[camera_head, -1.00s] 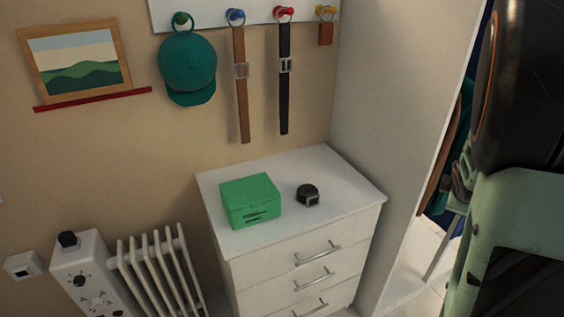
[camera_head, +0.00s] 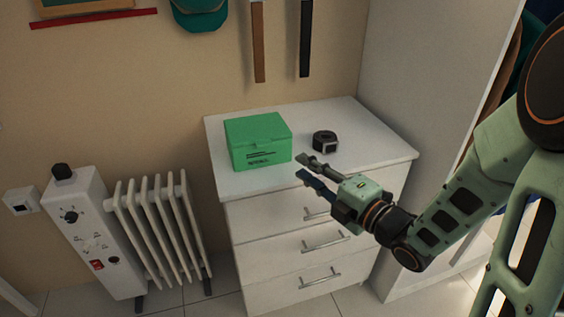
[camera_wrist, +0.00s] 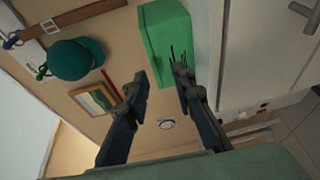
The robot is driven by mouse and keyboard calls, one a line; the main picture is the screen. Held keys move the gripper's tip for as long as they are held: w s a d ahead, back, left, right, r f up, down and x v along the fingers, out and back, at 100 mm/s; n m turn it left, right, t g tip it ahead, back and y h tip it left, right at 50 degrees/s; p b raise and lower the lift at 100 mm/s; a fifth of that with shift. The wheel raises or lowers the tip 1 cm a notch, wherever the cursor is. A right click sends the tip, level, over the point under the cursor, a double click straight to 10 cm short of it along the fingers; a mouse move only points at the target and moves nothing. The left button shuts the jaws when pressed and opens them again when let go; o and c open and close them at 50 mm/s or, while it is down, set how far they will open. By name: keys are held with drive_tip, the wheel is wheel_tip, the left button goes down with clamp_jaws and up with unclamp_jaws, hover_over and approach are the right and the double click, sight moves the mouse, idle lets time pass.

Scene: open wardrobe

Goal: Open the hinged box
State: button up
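The green hinged box (camera_head: 258,141) sits shut on the left part of the white dresser top (camera_head: 352,114). Dark print shows on its front face. My gripper (camera_head: 304,167) is open and empty, in front of the dresser and to the right of the box, apart from it as far as I can tell. In the wrist view the box (camera_wrist: 166,42) appears beyond the spread fingers of my gripper (camera_wrist: 158,84), near the right finger. The hinges are not visible.
A dark round tape-measure-like object (camera_head: 325,141) lies right of the box. Drawer handles (camera_head: 325,241) project from the dresser front. A white radiator (camera_head: 155,230) stands at left. The wardrobe side panel (camera_head: 425,75) rises at right.

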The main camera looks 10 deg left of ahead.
sight(266, 145)
drive_tip(key=shift+y, duration=0.6)
drive_tip(key=x, duration=0.3)
drive_tip(key=s+x, duration=0.1)
drive_tip(key=x, duration=0.3)
drive_tip(key=a+x, duration=0.1)
drive_tip(key=x, duration=0.3)
drive_tip(key=shift+s+a+r+b, duration=0.15)
drive_tip(key=shift+s+r+b, duration=0.15)
drive_tip(key=shift+r, duration=0.1)
drive_tip(key=shift+c, duration=0.6)
clamp_jaws()
